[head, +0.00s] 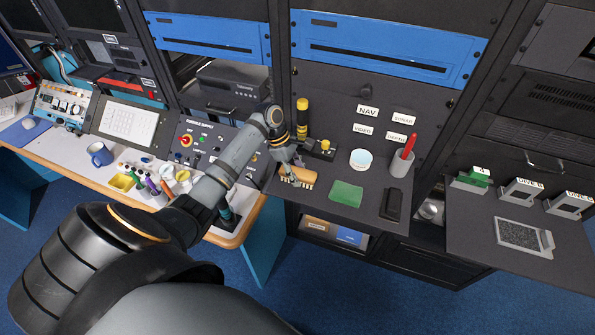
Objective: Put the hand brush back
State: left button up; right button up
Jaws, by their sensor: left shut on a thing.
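The hand brush (297,176) has a tan wooden body with a row of bristles along its lower side. It is at the left part of the dark shelf (345,210) under the rack, and I cannot tell whether it touches the shelf. My left gripper (287,163) comes down on it from above and is shut on it. The gripper and wrist hide part of the brush. My right gripper is not in view.
On the shelf stand a green cloth (346,194), a white tub (361,159), a grey cup (401,165) with a red marker and a black handset (393,205). A yellow-topped black cylinder (302,118) is behind the gripper. A blue mug (100,154) stands on the left desk.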

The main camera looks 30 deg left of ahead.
pick_arm(q)
jog(key=o, duration=1)
jog(key=shift+f, duration=0.1)
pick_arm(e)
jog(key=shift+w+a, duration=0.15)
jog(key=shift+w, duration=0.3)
pick_arm(q)
jog(key=shift+a+r, duration=0.15)
jog(key=shift+r, duration=0.25)
jog(key=b+v, duration=0.2)
jog(key=v, duration=0.8)
jog(key=shift+a+r, duration=0.1)
jog(key=shift+r, duration=0.1)
jog(key=shift+s+a+r, duration=0.1)
jog(key=shift+a+r, duration=0.05)
jog(key=shift+r, duration=0.35)
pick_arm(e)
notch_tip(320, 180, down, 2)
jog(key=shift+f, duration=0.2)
